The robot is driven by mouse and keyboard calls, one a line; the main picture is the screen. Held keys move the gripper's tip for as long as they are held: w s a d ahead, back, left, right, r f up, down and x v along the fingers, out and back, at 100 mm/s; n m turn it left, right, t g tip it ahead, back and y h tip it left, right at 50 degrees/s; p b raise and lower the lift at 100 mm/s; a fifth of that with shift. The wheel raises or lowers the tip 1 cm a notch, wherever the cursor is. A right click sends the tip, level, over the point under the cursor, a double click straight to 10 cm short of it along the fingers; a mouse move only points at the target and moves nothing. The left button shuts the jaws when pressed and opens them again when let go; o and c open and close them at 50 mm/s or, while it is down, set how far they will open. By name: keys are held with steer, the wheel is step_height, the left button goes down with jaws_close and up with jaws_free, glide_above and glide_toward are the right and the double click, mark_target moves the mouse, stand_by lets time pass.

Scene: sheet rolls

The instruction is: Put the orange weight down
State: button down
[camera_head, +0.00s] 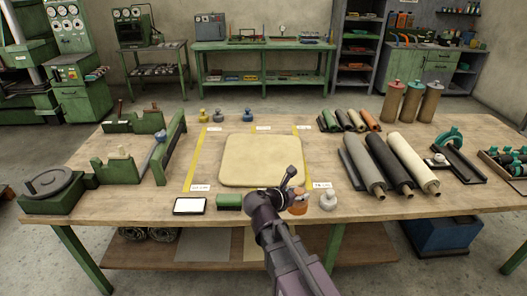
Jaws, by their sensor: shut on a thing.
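The orange weight (298,206) is at the front of the wooden table, partly hidden by my gripper. My gripper (293,196) is shut on it, with my arm coming in from the bottom of the view. I cannot tell whether the weight touches the table or hangs just above it. A pale grey weight (328,201) stands close to its right. A yellow weight (202,116), an olive weight (218,115) and a blue weight (247,116) stand at the back of the table.
A cream mat (260,160) lies mid-table between yellow tape strips (204,158). Dark and cream rolls (411,162) lie at right. Green fixtures (117,169) fill the left side.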

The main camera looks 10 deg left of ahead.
mark_target(299, 190)
step_height(299, 190, up, 17)
steer(key=p, duration=1.6)
steer(key=shift+w, duration=0.1)
